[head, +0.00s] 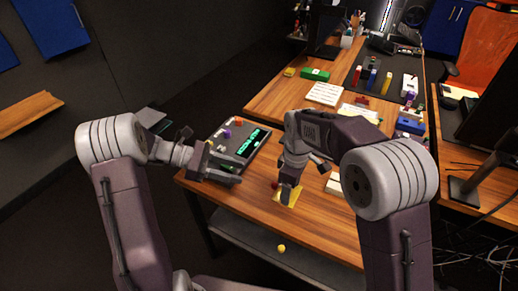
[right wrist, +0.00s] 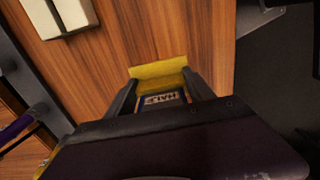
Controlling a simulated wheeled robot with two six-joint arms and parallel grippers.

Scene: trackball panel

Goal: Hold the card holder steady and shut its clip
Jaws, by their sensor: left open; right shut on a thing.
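The card holder (head: 292,196) shows as a yellow patch near the table's front edge, partly covered by my right gripper (head: 288,190). In the right wrist view it is a yellow piece (right wrist: 158,70) with a dark-framed, lettered card (right wrist: 160,98) between my right fingers. The right gripper is shut on it. I cannot make out the clip or tell its state. My left gripper (head: 228,172) is open and empty, to the left of the holder and in front of the panel with the green display.
The dark panel (head: 248,146) with the green display sits at the table's left. A pale block (head: 334,184) lies right of my right gripper; a white keypad (head: 324,93) is farther back. A yellow ball (head: 281,248) shows below the table's front edge. Wood between the grippers is clear.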

